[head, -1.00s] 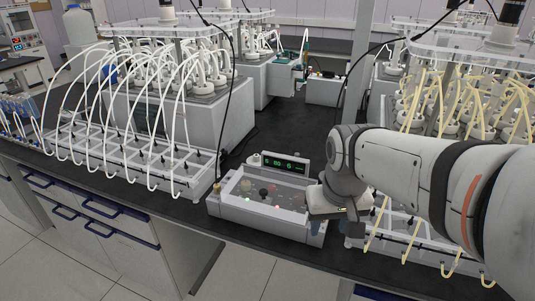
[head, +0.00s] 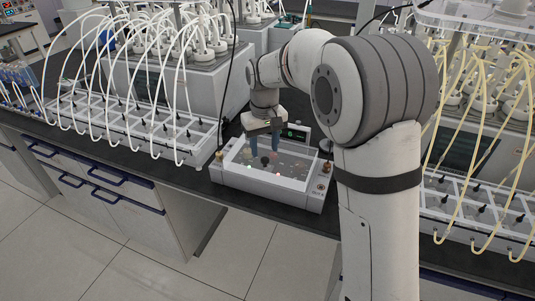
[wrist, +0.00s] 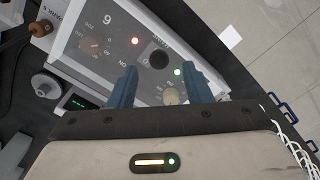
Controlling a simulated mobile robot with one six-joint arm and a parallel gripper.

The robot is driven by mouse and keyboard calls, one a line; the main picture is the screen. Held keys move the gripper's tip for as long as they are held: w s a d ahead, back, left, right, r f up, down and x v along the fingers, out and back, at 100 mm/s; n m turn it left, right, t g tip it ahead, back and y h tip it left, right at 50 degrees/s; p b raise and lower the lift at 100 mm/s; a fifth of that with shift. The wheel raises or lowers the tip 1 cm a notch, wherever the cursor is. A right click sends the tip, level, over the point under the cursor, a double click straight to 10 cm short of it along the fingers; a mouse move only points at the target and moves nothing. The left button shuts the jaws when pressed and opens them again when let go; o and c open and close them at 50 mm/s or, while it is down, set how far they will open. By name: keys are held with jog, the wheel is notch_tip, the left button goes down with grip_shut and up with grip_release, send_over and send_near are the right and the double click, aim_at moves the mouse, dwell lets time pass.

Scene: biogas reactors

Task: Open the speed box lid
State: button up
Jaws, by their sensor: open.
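The speed box (head: 270,199) is a light grey box with a clear lid (head: 290,178) over its control panel. It stands at the bench's front edge in the head view, and the lid looks shut. In the wrist view, the panel (wrist: 118,45) shows knobs, a dark round knob (wrist: 159,58), a red light and a green light. My gripper (head: 267,150) points down above the middle of the box. Its two blue fingers (wrist: 155,85) are apart with nothing held between them. I cannot tell whether the fingertips touch the lid. My gripper partly hides the green display (head: 294,133).
A rack of clear cells with white tubes (head: 130,130) stands to the left of the box. A similar rack with yellowish tubes (head: 470,205) stands to the right. The black bench top (head: 232,128) has little free room. The tiled floor (head: 235,255) lies in front.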

aim_at(265, 159)
jog(key=shift+f, duration=1.85)
grip_shut()
